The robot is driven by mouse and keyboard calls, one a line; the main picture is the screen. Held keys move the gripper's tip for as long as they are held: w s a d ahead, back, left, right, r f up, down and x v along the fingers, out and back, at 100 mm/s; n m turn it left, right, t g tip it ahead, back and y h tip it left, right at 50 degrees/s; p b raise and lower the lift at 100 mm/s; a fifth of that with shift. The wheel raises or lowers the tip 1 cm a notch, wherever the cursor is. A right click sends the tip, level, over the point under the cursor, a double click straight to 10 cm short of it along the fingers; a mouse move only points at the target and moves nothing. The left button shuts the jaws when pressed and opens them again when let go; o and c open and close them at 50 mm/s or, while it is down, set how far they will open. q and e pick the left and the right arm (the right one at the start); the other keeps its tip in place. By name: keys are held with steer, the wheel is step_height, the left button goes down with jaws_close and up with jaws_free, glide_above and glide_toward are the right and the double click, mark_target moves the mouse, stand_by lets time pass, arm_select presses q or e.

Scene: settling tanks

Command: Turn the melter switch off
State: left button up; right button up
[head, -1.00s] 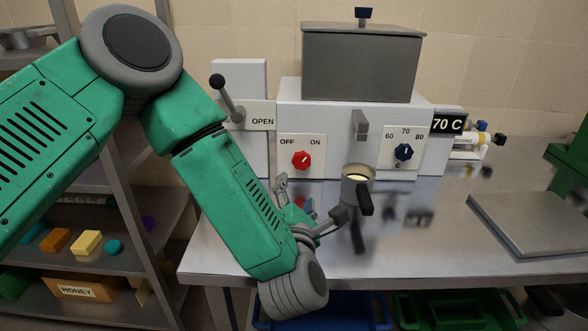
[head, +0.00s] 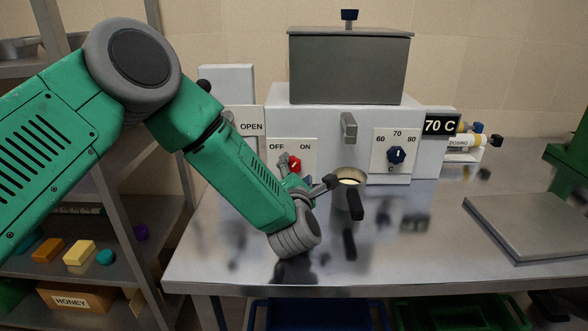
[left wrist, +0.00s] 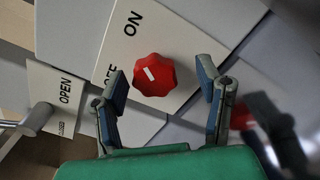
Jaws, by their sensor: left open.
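The melter switch is a red knob (head: 294,164) on a white OFF/ON plate (head: 305,147) on the front of the white melter (head: 310,100). My left gripper (head: 306,172) is open just in front of the plate, and partly covers it in the head view. In the left wrist view the red knob (left wrist: 154,76) lies between the two open fingertips (left wrist: 162,84); I cannot tell whether they touch it. The knob's white mark is short and slanted, and its exact setting is hard to tell. My right gripper is not in view.
A metal cup (head: 349,188) with yellow contents stands below the spout (head: 349,127), close to my left gripper. The OPEN plate (head: 250,122) is left of the switch. A flat grey plate (head: 530,225) lies at the right.

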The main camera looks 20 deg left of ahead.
arm_select(q)
steer(key=shift+w+a, duration=0.1)
steer(key=shift+w, duration=0.4)
steer(key=shift+a+f, duration=0.15)
steer(key=shift+a, duration=1.05)
steer(key=c, duration=0.6)
steer(key=shift+w+f, duration=0.1)
steer(key=c, duration=0.6)
steer(key=shift+o, duration=0.4)
steer(key=shift+d+r, duration=0.25)
steer(key=shift+d, duration=0.45)
steer(key=shift+a, duration=0.1)
